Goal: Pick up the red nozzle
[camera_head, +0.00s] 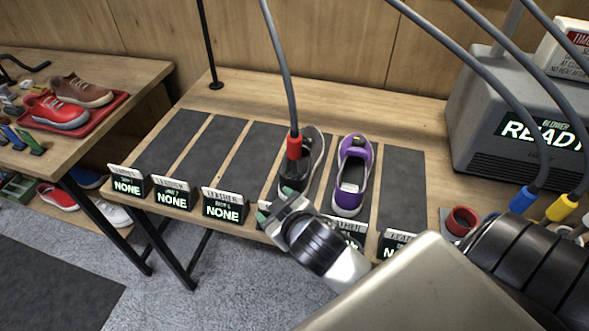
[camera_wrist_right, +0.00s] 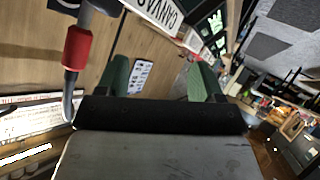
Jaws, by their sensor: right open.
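The red nozzle (camera_head: 294,147) hangs from a grey hose, its dark tip pointing down at a dark grey sneaker (camera_head: 315,150) on the bench. I cannot tell whether the tip touches the shoe. My right gripper (camera_head: 274,205), with green fingertips, is near the bench's front edge, below the nozzle in the picture. It is open, with nothing between its fingers. In the right wrist view the nozzle (camera_wrist_right: 77,48) is at the left, outside the open fingers (camera_wrist_right: 160,78). My left gripper is not in view.
A purple sneaker (camera_head: 353,172) stands on the mat right of the grey one. Small display signs (camera_head: 224,206) line the bench's front edge. A red holder (camera_head: 461,221), blue and yellow nozzles (camera_head: 523,200) and a grey blower (camera_head: 520,120) are at the right. Left mats are empty.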

